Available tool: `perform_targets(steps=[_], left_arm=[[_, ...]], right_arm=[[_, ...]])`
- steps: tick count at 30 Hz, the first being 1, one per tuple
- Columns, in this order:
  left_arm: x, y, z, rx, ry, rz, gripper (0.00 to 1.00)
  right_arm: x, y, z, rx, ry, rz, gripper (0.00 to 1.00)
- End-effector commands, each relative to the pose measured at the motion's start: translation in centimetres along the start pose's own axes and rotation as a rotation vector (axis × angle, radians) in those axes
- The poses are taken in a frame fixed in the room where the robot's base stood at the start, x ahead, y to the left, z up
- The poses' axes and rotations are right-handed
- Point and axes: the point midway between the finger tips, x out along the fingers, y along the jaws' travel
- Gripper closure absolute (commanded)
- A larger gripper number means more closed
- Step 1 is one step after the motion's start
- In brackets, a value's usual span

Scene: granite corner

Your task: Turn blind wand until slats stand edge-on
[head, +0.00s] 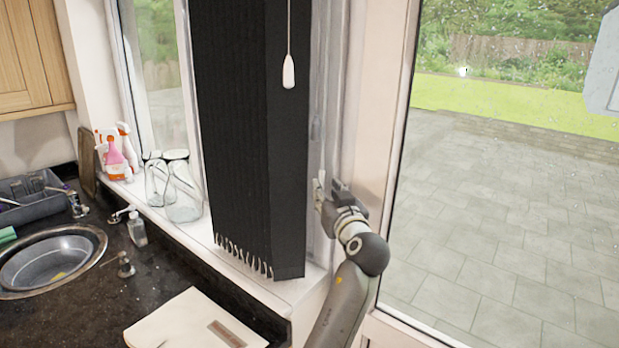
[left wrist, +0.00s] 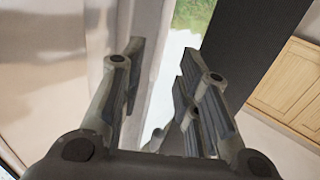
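The blind (head: 238,130) is a dark bundle of vertical slats hanging in the window, gathered close together, with a pale fringe of chain along its bottom. A white cord with a white teardrop-shaped end (head: 289,72) hangs in front of its upper right part; I cannot tell whether this is the wand. My left gripper (head: 320,188) is right of the blind's lower part, beside the window frame, below and right of the cord end. In the left wrist view its fingers (left wrist: 158,72) stand apart, with nothing clearly held between them. The dark blind also shows there (left wrist: 250,60).
Glass jars (head: 183,190) and spray bottles (head: 116,155) stand on the sill left of the blind. A sink (head: 52,262) is set in the dark counter, with a pale board (head: 180,318) at the front. A large glass pane fills the right.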

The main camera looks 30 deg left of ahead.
Motion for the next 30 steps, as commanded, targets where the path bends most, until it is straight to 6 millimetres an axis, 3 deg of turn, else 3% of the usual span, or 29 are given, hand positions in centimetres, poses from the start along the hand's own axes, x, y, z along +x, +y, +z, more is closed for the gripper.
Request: perform_targets(steps=[3,9,22,30], left_arm=[[2.0,-0.1,-0.4,0.002,0.000,-0.001,0.70],[3.9,0.0,-0.2,0.000,0.000,-0.001,0.70],[4.6,0.0,0.1,-0.002,-0.002,0.000,0.70],[4.6,0.0,0.1,-0.002,-0.002,0.000,1.00]], right_arm=[[-1.3,0.0,-0.1,0.000,0.000,0.000,0.08],[-2.1,0.0,-0.2,0.001,0.000,-0.001,0.08],[-2.2,-0.3,-0.2,0.002,0.000,-0.004,0.08],[-2.2,-0.4,-0.2,0.002,0.000,-0.005,0.08]])
